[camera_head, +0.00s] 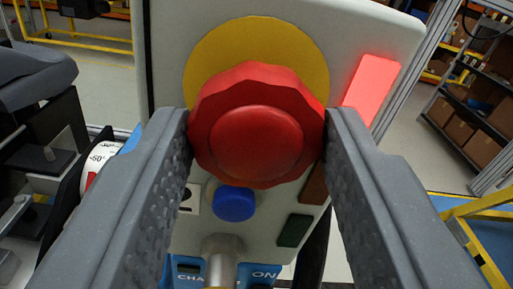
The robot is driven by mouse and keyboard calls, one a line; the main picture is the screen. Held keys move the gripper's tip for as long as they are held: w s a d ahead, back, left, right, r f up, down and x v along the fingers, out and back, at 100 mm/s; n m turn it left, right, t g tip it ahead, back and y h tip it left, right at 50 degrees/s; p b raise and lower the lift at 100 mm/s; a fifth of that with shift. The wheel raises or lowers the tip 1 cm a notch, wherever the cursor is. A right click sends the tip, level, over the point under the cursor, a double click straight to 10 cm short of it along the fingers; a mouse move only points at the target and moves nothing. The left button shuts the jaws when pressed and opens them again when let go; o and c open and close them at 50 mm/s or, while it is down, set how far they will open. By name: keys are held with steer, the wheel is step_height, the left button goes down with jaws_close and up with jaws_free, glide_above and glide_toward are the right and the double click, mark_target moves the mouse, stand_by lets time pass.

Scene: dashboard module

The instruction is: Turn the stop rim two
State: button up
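The red stop knob (257,138) with a scalloped rim sits in the middle of the view, in front of a round yellow backing plate (285,47) on a pale panel. My gripper (257,115) reaches in from below, one grey finger on each side of the knob. Both fingertips meet the rim at its left and right edges, with no visible gap, so the gripper looks shut on it. The fingertips hide small parts of the rim's sides.
A lit red rectangle (371,89) is right of the knob. Below are a blue button (234,204), a dark green rectangle (294,230) and a metal post (222,262). A dial (98,160) and a grey seat (35,78) are left. Shelves with boxes (476,140) stand right.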

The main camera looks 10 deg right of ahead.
steer(key=c, duration=0.3)
steer(key=shift+d, duration=0.35)
steer(key=shift+a+f, duration=0.1)
steer(key=shift+a, duration=0.2)
steer(key=shift+f+m+b, duration=0.15)
steer(key=shift+m+b, duration=0.65)
steer(key=shift+b, duration=0.45)
steer(key=m+b, duration=0.2)
steer(key=shift+b, duration=0.3)
steer(key=shift+r+m+b, duration=0.2)
steer(key=shift+m+b, duration=1.25)
steer(key=shift+m, duration=0.25)
